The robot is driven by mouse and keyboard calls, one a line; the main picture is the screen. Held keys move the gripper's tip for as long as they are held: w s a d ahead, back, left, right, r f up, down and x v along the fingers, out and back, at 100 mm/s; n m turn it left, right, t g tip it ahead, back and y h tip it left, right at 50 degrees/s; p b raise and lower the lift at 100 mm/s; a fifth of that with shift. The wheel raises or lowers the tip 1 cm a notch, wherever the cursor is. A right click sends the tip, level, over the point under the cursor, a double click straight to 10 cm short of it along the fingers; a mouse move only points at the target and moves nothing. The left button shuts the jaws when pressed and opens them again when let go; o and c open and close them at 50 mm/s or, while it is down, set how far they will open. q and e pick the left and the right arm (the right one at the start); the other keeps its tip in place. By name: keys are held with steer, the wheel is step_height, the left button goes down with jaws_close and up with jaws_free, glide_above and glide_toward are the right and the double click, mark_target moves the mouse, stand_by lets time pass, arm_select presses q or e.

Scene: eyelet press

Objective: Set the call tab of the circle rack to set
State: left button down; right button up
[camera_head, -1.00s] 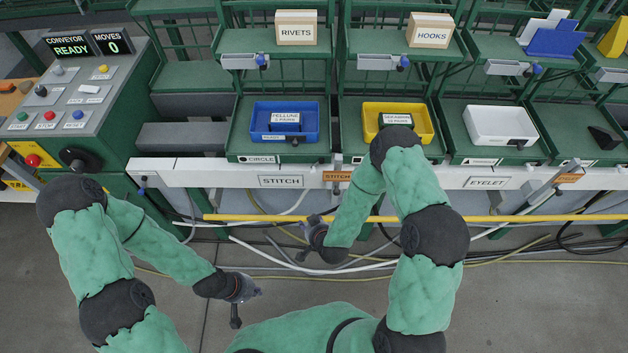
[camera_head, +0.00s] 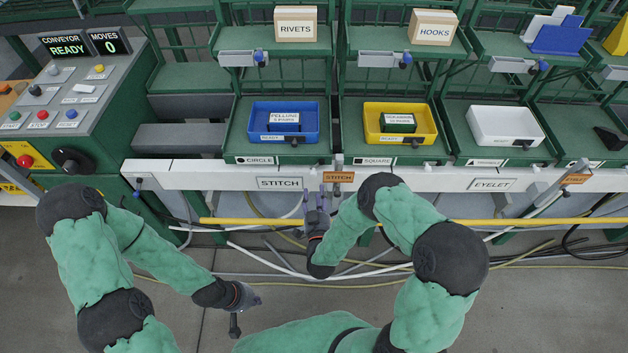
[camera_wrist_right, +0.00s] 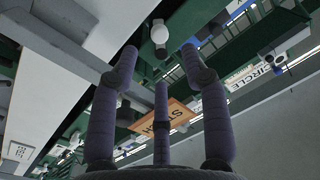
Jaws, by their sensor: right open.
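The circle rack is the green bay labelled CIRCLE (camera_head: 255,160), with a blue tray (camera_head: 257,122) on its shelf. A small black tab (camera_head: 294,141) shows at the tray's front, beside a READY strip; I cannot tell for sure that it is the call tab. My right gripper (camera_head: 317,193) is open and empty, fingers toward the rack, in front of the white rail, below and right of the CIRCLE label. In the right wrist view the open fingers (camera_wrist_right: 160,72) show, with the CIRCLE label (camera_wrist_right: 268,80) at right. My left gripper (camera_head: 250,296) is low at left, away from the rack.
The orange STITCH sign (camera_head: 339,177) hangs close to my right gripper, beside a grey post on the white rail (camera_head: 215,172). A yellow pipe (camera_head: 260,221) and cables run below. A square rack with a yellow tray (camera_head: 428,126) stands right. A control panel (camera_head: 80,90) stands left.

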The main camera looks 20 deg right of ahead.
mark_target(314, 176)
steer(key=b+x, duration=0.1)
steer(key=x, duration=0.6)
steer(key=shift+c, duration=0.2)
jaws_close()
